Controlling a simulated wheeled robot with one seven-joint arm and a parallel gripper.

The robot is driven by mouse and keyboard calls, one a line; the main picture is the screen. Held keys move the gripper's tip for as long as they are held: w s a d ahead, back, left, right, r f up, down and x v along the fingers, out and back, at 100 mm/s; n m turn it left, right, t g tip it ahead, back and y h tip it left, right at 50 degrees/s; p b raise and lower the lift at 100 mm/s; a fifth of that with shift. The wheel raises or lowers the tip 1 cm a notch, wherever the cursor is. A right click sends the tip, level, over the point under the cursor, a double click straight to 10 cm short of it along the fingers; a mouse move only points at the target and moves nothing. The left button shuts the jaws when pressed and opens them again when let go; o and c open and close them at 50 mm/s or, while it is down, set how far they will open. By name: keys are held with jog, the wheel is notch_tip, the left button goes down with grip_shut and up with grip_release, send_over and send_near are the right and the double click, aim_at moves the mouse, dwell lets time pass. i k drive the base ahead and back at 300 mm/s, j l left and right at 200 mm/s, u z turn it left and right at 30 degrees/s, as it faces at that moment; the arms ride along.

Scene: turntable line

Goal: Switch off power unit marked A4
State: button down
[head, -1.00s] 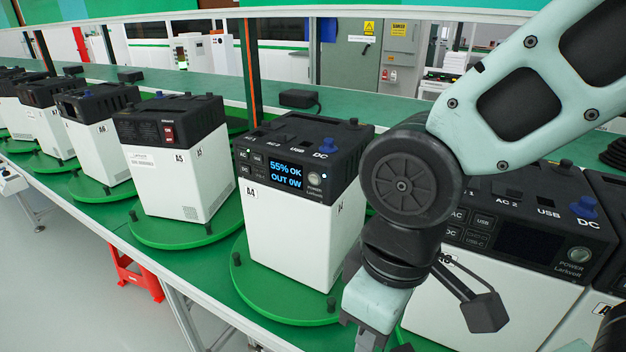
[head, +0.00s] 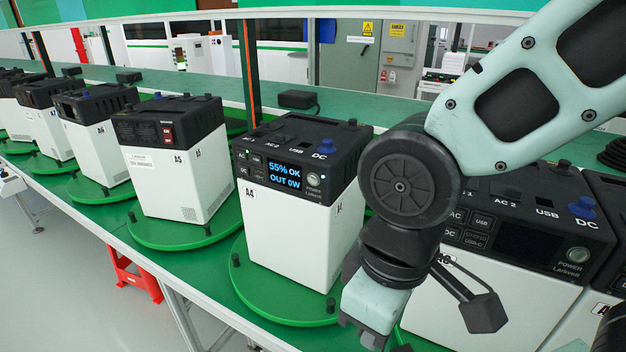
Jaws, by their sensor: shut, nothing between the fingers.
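The power unit marked A4 (head: 300,240) is a white box with a black top, upright on a green turntable (head: 262,308). Its lit screen (head: 285,176) reads "55% OK, OUT 0W". A round power button (head: 313,180) sits right of the screen, with a small light beside it. My gripper (head: 362,338) is shut and empty at the lower right of A4, below its control panel and apart from the button. Its fingertips are partly cut off by the bottom edge of the picture.
Unit A5 (head: 180,180) with a red switch stands left of A4, and unit A6 (head: 98,150) beyond it. Another unit (head: 490,290) stands close on the right, partly behind my arm. A black adapter (head: 298,99) lies on the green bench behind.

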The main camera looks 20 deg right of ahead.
aim_at(312, 179)
jog(key=j, duration=0.45)
jog(key=k+j+z, duration=0.15)
jog(key=j, duration=0.8)
jog(key=k+j+z, duration=0.15)
jog(key=j, duration=0.3)
jog(key=k+j, duration=0.1)
jog(key=j, duration=0.35)
jog(key=z, duration=0.05)
